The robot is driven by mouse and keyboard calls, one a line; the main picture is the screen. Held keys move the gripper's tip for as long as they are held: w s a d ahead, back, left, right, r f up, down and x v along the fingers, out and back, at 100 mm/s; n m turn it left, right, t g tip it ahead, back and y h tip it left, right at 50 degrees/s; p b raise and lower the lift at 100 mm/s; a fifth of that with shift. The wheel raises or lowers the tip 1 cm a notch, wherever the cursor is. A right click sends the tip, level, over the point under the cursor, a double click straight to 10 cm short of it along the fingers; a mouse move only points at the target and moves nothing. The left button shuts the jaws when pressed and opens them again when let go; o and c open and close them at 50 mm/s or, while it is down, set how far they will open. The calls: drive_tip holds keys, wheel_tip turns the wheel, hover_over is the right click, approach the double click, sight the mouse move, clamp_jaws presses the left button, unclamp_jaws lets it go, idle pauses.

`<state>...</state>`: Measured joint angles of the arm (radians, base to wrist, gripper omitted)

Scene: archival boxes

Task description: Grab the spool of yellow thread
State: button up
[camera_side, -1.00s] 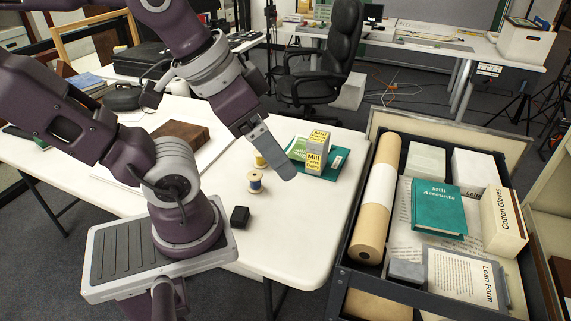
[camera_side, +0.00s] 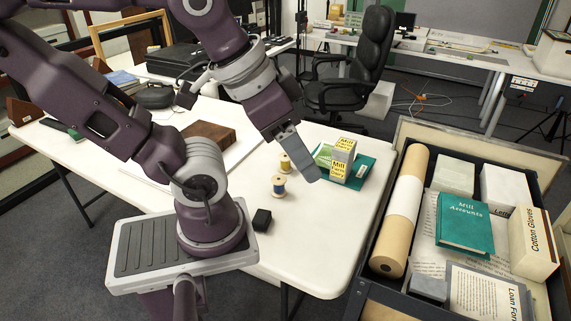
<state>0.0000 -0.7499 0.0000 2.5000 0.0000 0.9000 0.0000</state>
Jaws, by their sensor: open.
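The spool of yellow thread (camera_side: 285,163) stands upright on the white table (camera_side: 308,235). A second spool (camera_side: 279,186), with dark blue thread, stands just in front of it. My gripper (camera_side: 310,168) is to the right of the yellow spool in the picture and points down. It is open with nothing seen in it. Only one grey finger shows clearly; the other is hidden. The gripper appears apart from both spools.
A box with yellow labels (camera_side: 343,160) stands on a teal book (camera_side: 361,172) just right of my gripper. A small black block (camera_side: 262,219) and a brown box (camera_side: 208,136) are on the table. A dark-edged drawer with a paper roll (camera_side: 404,210) is at right.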

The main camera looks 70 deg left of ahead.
drive_tip(key=w+a+f+m+g+y, duration=0.2)
drive_tip(key=w+a+f+g+y, duration=0.15)
drive_tip(key=w+a+f, duration=0.45)
drive_tip(key=w+a+f+m+g+y, duration=0.2)
drive_tip(key=w+a+f+g, duration=0.2)
drive_tip(key=w+a, duration=0.75)
drive_tip(key=m+g+y, duration=0.3)
drive_tip(key=m+y, duration=0.1)
drive_tip(key=m, duration=0.1)
approach(288, 162)
wheel_tip(288, 162, up, 5)
drive_tip(key=d, duration=0.3)
drive_tip(key=a+f+m, duration=0.1)
drive_tip(key=a+f, duration=0.1)
drive_tip(key=s+a+f+m+y, duration=0.1)
drive_tip(key=a+f, duration=0.1)
drive_tip(key=f, duration=0.1)
drive_tip(key=a+f+m+y, duration=0.1)
drive_tip(key=f+m, duration=0.1)
drive_tip(key=f, duration=0.1)
drive_tip(key=shift+s+a, duration=0.3)
drive_tip(key=shift+a, duration=0.1)
drive_tip(key=x, duration=0.6)
drive_tip(key=shift+s+a+f, duration=0.15)
drive_tip(key=shift+f, duration=0.25)
drive_tip(key=shift+s+a+f+m, duration=0.1)
drive_tip(key=shift+a+f+m, duration=0.05)
drive_tip(key=shift+a+m, duration=0.2)
clamp_jaws()
